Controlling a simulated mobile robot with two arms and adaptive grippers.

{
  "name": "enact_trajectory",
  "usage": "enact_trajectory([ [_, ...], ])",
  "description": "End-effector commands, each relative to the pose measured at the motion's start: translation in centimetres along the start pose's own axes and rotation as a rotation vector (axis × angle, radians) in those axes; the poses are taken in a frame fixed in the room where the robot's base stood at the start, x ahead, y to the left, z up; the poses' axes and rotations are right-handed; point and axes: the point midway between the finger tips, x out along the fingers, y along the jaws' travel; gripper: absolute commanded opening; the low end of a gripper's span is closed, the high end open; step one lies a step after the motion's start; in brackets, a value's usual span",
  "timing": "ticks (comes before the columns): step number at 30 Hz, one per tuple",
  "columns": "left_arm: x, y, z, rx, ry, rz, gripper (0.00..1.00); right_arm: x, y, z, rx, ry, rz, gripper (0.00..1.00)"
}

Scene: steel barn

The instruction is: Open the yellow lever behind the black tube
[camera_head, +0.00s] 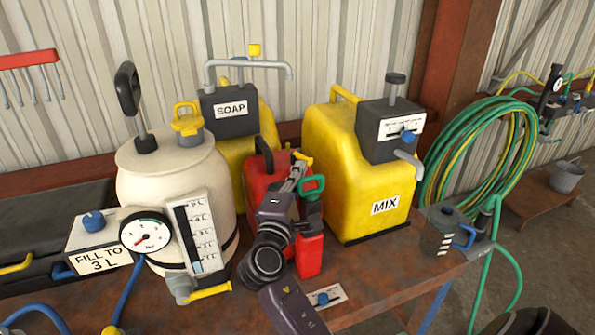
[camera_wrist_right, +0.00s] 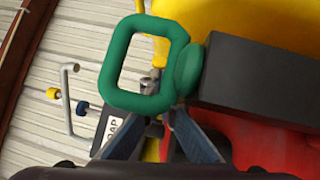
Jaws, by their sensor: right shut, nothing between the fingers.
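A small yellow lever (camera_head: 303,158) shows at the top of the red canister (camera_head: 262,165), just beyond my right gripper (camera_head: 299,174). In the wrist view a thick black tube (camera_wrist_right: 262,85) enters from the right, ending at a green ring-shaped handle (camera_wrist_right: 112,65). Part of a yellow piece (camera_wrist_right: 160,52) shows behind the ring; I cannot tell how far it is turned. My right gripper (camera_wrist_right: 157,122) is shut and empty, its fingertips close below the green handle, which also shows in the head view (camera_head: 313,185). Contact is unclear. My left gripper is out of view.
The yellow MIX canister (camera_head: 345,205) stands close on the right. The yellow SOAP canister (camera_head: 245,165) is behind, and a cream tank (camera_head: 150,190) with a gauge is left. The rusty table (camera_head: 370,290) has some bare room in front on the right.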

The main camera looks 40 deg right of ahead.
Motion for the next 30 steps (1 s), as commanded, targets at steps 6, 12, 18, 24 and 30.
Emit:
enact_trajectory([
  [6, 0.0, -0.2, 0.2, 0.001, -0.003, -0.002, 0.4, -2.3, -0.1, -0.1, -0.001, 0.002, -0.003, 0.0],
  [12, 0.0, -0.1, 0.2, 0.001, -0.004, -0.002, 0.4, -6.7, -0.2, -0.1, -0.001, 0.003, -0.004, 0.0],
  [18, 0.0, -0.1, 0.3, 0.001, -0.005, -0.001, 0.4, -10.2, -0.2, -0.1, -0.002, 0.002, -0.003, 0.0],
  [24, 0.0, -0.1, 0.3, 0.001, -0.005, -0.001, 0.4, -11.8, -0.1, -0.1, 0.0, 0.001, -0.001, 0.0],
  [30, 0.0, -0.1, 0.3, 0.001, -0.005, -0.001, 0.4, -12.0, 0.0, -0.1, 0.0, 0.001, 0.0, 0.0],
])
